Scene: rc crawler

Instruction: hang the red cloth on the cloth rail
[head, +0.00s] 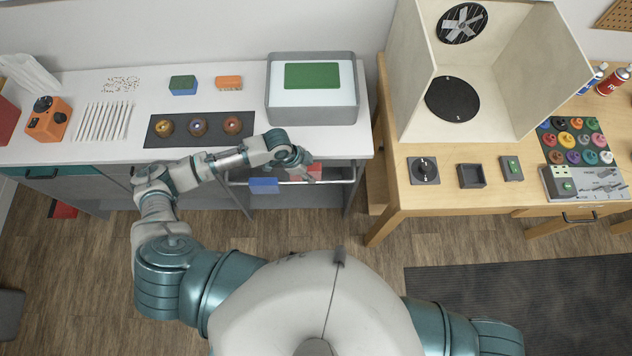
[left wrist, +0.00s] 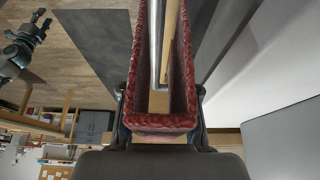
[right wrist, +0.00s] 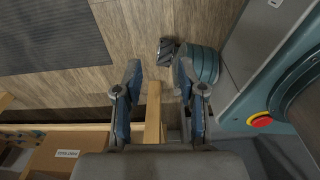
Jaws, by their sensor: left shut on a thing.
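The red cloth (head: 315,171) is at the right part of the cloth rail (head: 337,181), along the front of the white counter. My left gripper (head: 298,163) is shut on it. In the left wrist view the red cloth (left wrist: 164,122) is bent into a U between the fingers, its two layers spread apart. The metal rail (left wrist: 155,45) shows between the layers; whether the cloth rests on it I cannot tell. My right gripper (right wrist: 158,72) is open and empty over the floor, outside the head view.
A blue cloth (head: 264,186) hangs on the rail left of the red one. Above are a grey tray (head: 312,115) with a green piece and a dark mat (head: 160,138) with several round items. A wooden table (head: 440,197) stands to the right. Floor in front is clear.

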